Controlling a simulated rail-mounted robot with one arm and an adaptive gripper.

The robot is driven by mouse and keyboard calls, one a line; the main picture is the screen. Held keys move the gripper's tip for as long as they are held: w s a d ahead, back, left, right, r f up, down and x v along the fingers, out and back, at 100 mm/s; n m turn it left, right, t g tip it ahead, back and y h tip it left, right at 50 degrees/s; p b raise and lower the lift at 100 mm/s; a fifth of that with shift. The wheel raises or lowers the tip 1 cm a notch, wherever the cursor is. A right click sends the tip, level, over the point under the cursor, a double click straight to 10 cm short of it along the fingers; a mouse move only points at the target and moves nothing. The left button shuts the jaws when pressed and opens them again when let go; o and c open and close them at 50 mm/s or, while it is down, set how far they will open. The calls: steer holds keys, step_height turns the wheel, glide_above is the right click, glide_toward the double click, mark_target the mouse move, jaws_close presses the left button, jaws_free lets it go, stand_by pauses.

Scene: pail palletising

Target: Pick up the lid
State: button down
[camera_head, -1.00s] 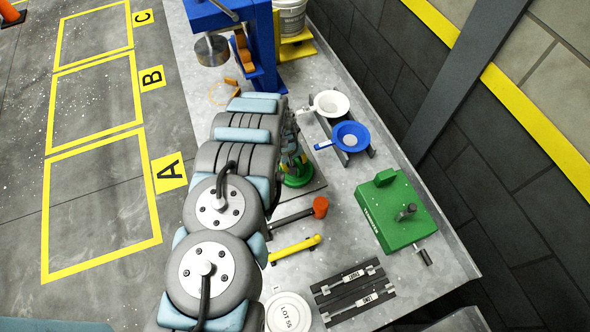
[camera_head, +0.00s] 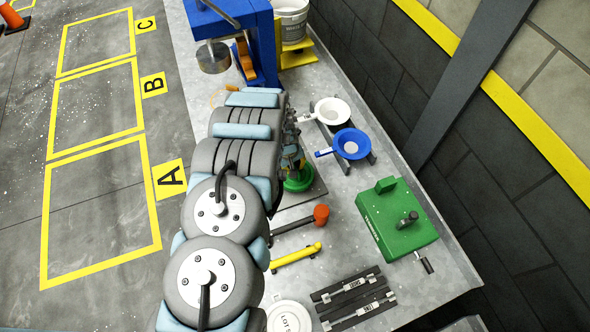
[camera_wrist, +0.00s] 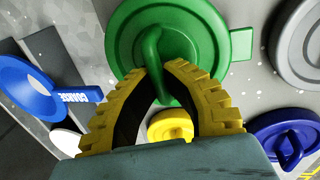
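In the wrist view a round green lid (camera_wrist: 125,45) with a raised loop handle and a side tab lies beyond my gripper (camera_wrist: 161,70). The two yellow ribbed fingers curve inward, and their tips close on the handle from both sides. In the head view the green lid (camera_head: 300,184) shows partly under my gripper, at a dark plate on the bench; my arm hides the rest. I cannot tell whether it is clear of the surface. Other lids in the wrist view are yellow (camera_wrist: 170,125), blue (camera_wrist: 285,135) and grey (camera_wrist: 302,45).
A white funnel (camera_head: 332,110) and a blue funnel (camera_head: 352,143) sit on a rack to the right. A green box with a crank (camera_head: 398,218), an orange-headed mallet (camera_head: 320,214), a yellow bar (camera_head: 297,256) and a blue press (camera_head: 262,45) stand around. A wall borders the bench.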

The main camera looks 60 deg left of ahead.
steer(key=r+p, duration=0.1)
steer(key=d+r+p, duration=0.1)
steer(key=p, duration=0.1)
steer(key=d+r+p, duration=0.1)
steer(key=r, duration=0.1)
steer(key=shift+s, duration=0.2)
steer(key=s+d+r+p, duration=0.3)
steer(key=d+r+p, duration=0.3)
steer(key=d+p, duration=0.5)
steer(key=shift+s+r+p, duration=0.3)
steer(key=shift+p, duration=0.7)
